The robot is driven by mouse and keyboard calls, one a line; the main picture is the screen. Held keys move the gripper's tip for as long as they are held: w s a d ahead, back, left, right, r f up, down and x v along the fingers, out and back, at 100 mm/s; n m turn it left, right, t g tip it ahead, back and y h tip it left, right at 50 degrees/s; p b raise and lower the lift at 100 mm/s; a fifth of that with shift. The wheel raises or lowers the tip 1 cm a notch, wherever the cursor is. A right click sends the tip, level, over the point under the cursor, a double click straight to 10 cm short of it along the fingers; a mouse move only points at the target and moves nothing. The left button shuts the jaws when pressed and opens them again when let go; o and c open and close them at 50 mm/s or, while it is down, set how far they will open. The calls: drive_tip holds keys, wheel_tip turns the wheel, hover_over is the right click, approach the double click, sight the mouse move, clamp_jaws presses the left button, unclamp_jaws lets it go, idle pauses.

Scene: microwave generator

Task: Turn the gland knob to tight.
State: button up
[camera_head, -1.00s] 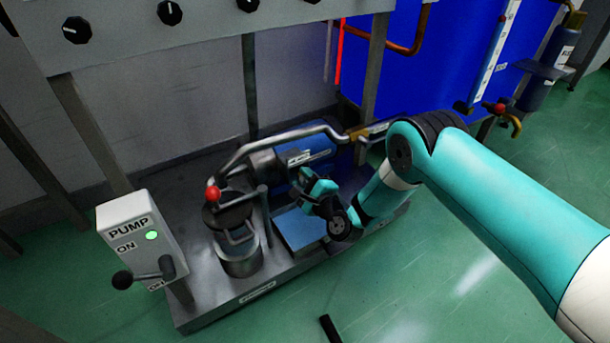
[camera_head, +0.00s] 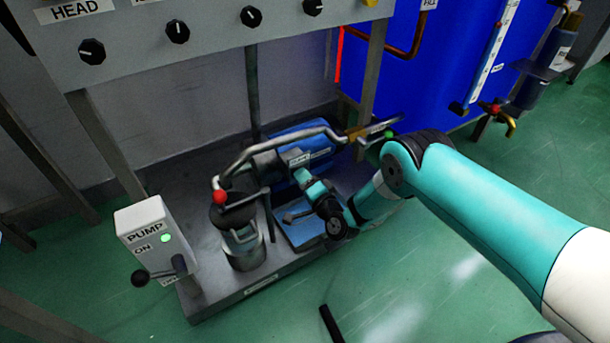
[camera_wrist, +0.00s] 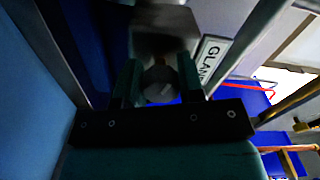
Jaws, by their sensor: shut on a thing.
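The gland knob (camera_wrist: 159,86) is a small round grey knob with a pale mark on its face. It sits between the two dark green fingers of my gripper (camera_wrist: 158,80) in the wrist view, and the gripper is shut on it. In the head view my gripper (camera_head: 304,178) reaches in beside the pump, just below a small label (camera_head: 299,158). The knob itself is hidden there, and I cannot read its setting.
A blue motor (camera_head: 305,138) and a bent grey pipe (camera_head: 270,139) lie close behind my gripper. A red-balled lever (camera_head: 220,197) is at left. The pump switch box (camera_head: 155,235) shows a green light. The green floor (camera_head: 420,290) in front is mostly clear.

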drive_tip(key=shift+w+d+n+p, duration=0.15)
drive_tip(key=shift+n+p, duration=0.3)
drive_tip(key=shift+n, duration=0.35)
drive_tip(key=o, duration=0.9)
drive_tip(key=shift+o, duration=0.2)
drive_tip(key=p+v, duration=1.6)
drive_tip(key=shift+r, duration=0.15)
drive_tip(key=shift+s+d, duration=0.35)
drive_tip(key=shift+s, duration=0.3)
